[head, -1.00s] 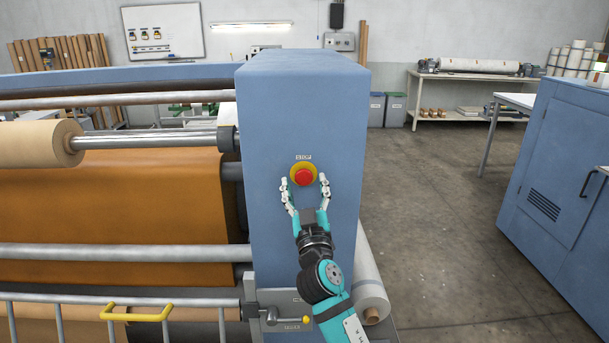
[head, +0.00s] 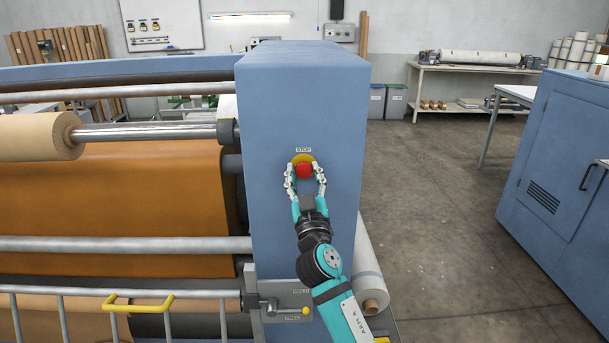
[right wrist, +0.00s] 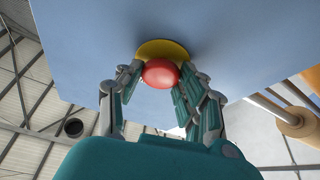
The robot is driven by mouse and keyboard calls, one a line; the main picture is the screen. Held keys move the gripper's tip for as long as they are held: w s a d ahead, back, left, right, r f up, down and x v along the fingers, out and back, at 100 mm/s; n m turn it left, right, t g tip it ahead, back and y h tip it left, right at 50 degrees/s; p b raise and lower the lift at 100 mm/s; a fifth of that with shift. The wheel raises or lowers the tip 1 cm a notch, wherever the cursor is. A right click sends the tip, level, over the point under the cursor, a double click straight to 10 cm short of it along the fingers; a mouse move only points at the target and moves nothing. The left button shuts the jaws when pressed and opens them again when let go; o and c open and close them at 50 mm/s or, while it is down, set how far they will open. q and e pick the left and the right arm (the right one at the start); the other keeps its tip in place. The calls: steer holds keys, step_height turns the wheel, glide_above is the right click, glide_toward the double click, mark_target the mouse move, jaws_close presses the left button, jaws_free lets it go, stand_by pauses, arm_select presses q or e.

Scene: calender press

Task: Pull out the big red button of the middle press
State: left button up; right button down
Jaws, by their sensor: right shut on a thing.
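The big red button (head: 304,171) sits on a yellow round base (head: 303,158) on the blue end housing of the press (head: 345,120), under a small STOP label (head: 303,150). My right gripper (head: 304,177) reaches up from below, with its fingers on both sides of the button, shut on it. In the right wrist view the red button (right wrist: 160,73) lies between the fingertips, with the yellow base (right wrist: 165,50) behind it against the blue panel. My left gripper is not in view.
Rollers and an orange-brown sheet (head: 150,200) lie left of the housing. A lever with a yellow knob (head: 305,311) and a yellow handle (head: 138,306) are lower down. A blue cabinet (head: 560,150) stands at right, with clear floor (head: 430,220) between.

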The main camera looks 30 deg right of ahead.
steer(key=shift+s+a+f, duration=0.1)
steer(key=shift+s+a, duration=0.4)
steer(key=shift+s, duration=0.25)
steer(key=c, duration=1.1)
jaws_free()
steer(key=o, duration=0.3)
steer(key=shift+o, duration=0.2)
steer(key=shift+s, duration=0.1)
steer(key=shift+s+a+f, duration=0.15)
steer(key=shift+s, duration=0.1)
steer(key=v, duration=0.6)
steer(key=shift+s+a, duration=0.2)
steer(key=shift+s, duration=0.15)
